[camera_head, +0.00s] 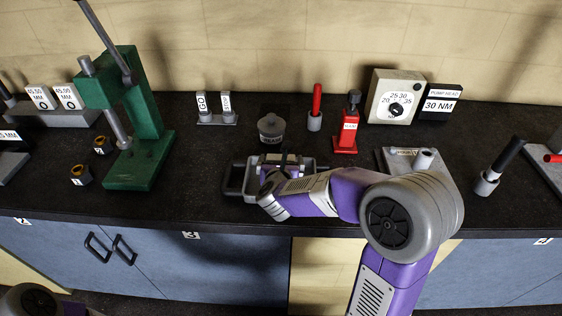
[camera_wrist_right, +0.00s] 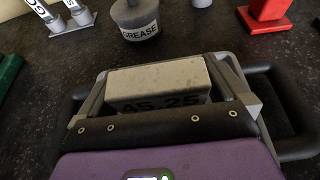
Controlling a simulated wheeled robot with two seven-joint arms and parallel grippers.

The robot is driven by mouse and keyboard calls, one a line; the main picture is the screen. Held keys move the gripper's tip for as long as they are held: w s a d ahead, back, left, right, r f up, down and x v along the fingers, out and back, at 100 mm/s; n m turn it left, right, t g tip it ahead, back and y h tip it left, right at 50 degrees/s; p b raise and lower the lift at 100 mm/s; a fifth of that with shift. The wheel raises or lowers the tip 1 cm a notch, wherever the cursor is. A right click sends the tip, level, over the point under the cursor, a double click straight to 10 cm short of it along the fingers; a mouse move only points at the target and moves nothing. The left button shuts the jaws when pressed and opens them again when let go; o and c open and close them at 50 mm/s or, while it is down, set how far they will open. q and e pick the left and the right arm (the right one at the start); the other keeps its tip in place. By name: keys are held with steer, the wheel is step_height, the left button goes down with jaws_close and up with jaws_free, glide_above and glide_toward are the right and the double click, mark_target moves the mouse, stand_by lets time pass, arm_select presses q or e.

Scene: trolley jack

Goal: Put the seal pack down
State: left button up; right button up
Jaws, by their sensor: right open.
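The seal pack appears to be the pale grey block (camera_wrist_right: 158,78) with a dark-lettered front, reading something like 45.25, in the right wrist view. My right gripper (camera_wrist_right: 166,88) is open, with one finger on each side of this block. In the head view, my right gripper (camera_head: 286,168) is low over the bench at a grey tray-like holder with side handles (camera_head: 232,182). A dark handle (camera_wrist_right: 296,112) shows on the right in the wrist view. What lies under the block is hidden. My left gripper is out of view.
A grease pot (camera_head: 271,128) stands just behind the gripper, with a GO/STOP gauge stand (camera_head: 217,119) to its left. A red bottle jack (camera_head: 346,130) and red-handled tool (camera_head: 316,108) stand behind right. A green press (camera_head: 140,150) stands left. Bare bench (camera_head: 205,175) lies between.

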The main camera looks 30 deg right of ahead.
steer(key=shift+s+a+r, duration=0.2)
steer(key=shift+s+r, duration=0.05)
steer(key=shift+r, duration=0.05)
steer(key=p+v, duration=0.2)
steer(key=v, duration=0.9)
steer(key=shift+s, duration=0.2)
steer(key=shift+f, duration=0.1)
